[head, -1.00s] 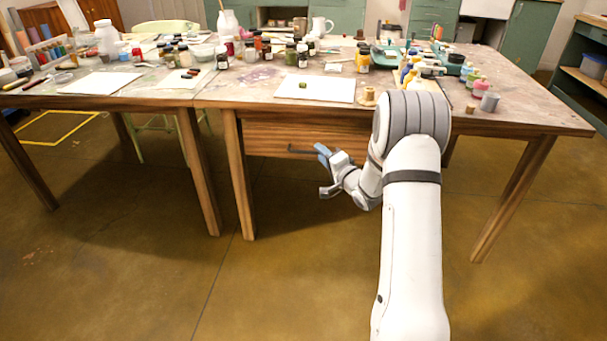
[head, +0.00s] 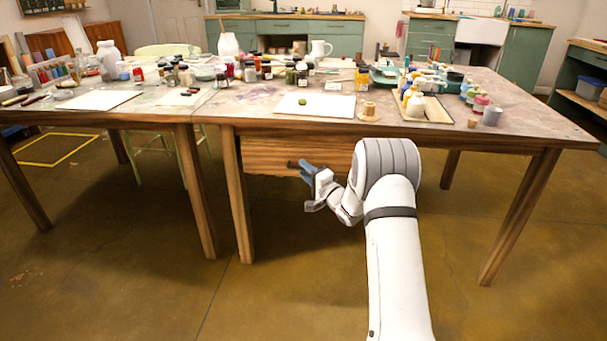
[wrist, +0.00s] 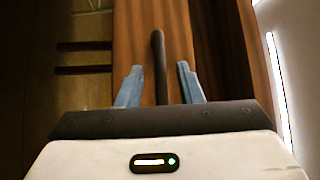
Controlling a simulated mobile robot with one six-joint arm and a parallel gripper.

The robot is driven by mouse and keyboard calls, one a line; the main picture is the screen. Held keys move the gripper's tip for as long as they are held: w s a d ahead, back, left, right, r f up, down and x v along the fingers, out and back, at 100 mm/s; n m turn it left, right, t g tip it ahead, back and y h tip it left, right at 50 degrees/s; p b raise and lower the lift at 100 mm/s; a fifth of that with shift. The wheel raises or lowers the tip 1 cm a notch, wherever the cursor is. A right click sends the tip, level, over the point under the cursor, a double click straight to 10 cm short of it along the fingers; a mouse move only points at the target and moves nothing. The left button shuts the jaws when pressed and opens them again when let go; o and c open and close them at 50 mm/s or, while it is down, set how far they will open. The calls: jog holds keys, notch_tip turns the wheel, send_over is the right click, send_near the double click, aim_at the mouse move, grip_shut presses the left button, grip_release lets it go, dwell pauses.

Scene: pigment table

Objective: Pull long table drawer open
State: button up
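The long table (head: 520,120) has a wooden drawer (head: 262,155) under its top, and the drawer front appears closed. A dark bar handle (head: 292,165) is on the drawer front, its right part hidden behind my gripper (head: 306,186). In the wrist view the handle (wrist: 158,55) runs lengthwise between the two blue fingers of my gripper (wrist: 160,67). There is a visible gap on each side of the handle, so the fingers are open around it and not clamped on it. The drawer front (wrist: 130,35) fills the middle of that view.
Jars, bottles, paper (head: 315,105) and a wooden spool (head: 369,111) stand on the tabletop above. Table legs (head: 238,200) flank the drawer on the left. A second table (head: 150,115) adjoins on the left. The floor before the drawer is clear.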

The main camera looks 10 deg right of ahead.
jog(key=shift+c, duration=0.3)
grip_shut()
